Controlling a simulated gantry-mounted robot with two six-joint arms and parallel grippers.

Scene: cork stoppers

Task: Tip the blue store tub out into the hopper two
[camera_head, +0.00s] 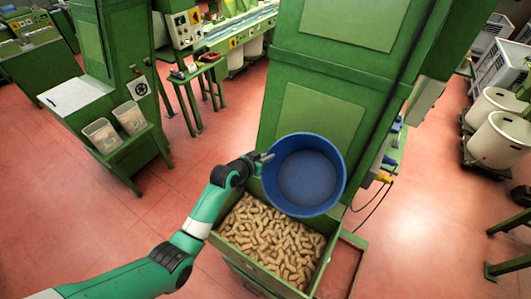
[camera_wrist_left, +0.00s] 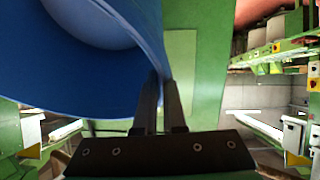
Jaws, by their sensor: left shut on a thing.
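The blue store tub (camera_head: 306,178) is held above the far end of a green hopper full of corks. Its open mouth faces the head camera and its inside looks empty. My left gripper (camera_head: 265,158) is shut on the tub's left rim. In the left wrist view the fingers (camera_wrist_left: 160,105) pinch the blue wall of the tub (camera_wrist_left: 85,75). The hopper (camera_head: 223,243) has green walls, and cork stoppers (camera_head: 268,238) fill much of it. The tub hides the hopper's far right part. I cannot read a number on the hopper. My right gripper is not in view.
A tall green machine (camera_head: 325,115) stands right behind the tub. Cables (camera_head: 378,195) hang at its right side. A green stand with two clear bins (camera_head: 102,135) is at the left. White drums (camera_head: 499,140) stand at the right. Red floor is open at the left.

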